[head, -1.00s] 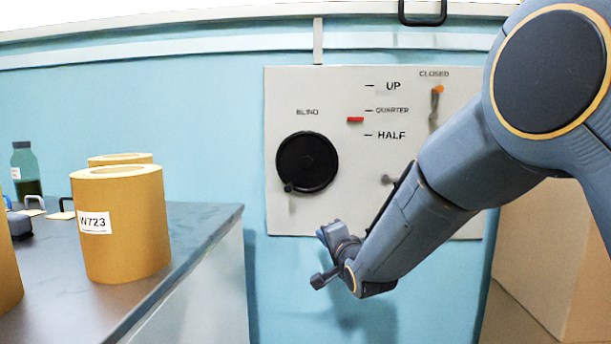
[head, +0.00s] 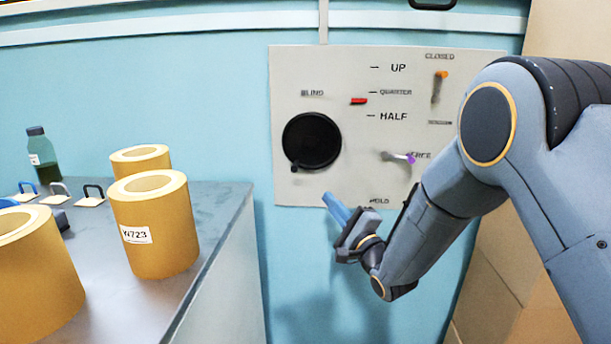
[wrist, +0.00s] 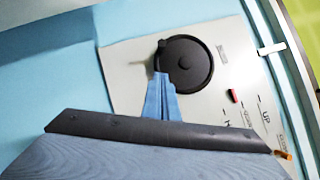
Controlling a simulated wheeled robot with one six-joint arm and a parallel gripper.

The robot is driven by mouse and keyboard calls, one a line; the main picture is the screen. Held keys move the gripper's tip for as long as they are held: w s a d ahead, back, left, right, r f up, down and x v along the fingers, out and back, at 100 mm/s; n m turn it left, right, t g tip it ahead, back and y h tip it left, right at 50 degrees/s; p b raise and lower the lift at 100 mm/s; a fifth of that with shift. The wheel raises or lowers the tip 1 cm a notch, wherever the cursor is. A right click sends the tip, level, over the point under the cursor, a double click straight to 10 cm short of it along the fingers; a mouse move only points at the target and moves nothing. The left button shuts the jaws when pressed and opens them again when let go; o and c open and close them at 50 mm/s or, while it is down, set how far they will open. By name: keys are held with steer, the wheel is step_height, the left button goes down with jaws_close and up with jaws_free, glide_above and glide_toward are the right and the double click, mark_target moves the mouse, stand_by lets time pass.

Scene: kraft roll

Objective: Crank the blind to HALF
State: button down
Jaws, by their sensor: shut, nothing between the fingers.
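The blind crank is a black disc (head: 312,141) on the white wall panel (head: 290,80), with a small knob (head: 294,168) at its lower left. The red pointer (head: 359,101) sits between the QUARTER and HALF marks, nearer QUARTER. My gripper (head: 330,198) is shut and empty, below and slightly right of the disc in the head view. In the wrist view my blue fingers (wrist: 161,82) point at the disc (wrist: 185,62), and their tips appear just below the knob (wrist: 161,43). I cannot tell whether they touch it.
An orange-tipped lever (head: 438,88) by CLOSED and a purple-tipped lever (head: 398,157) by FREE are on the panel's right. A counter (head: 215,215) at left bears brown rolls (head: 152,225) and a bottle (head: 41,155).

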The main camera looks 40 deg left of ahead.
steer(key=w+a+r+p, duration=0.1)
steer(key=a+r+p, duration=0.2)
steer(key=a, duration=0.7)
steer(key=shift+a+r, duration=0.2)
steer(key=shift+r, duration=0.05)
steer(key=shift+w, duration=0.1)
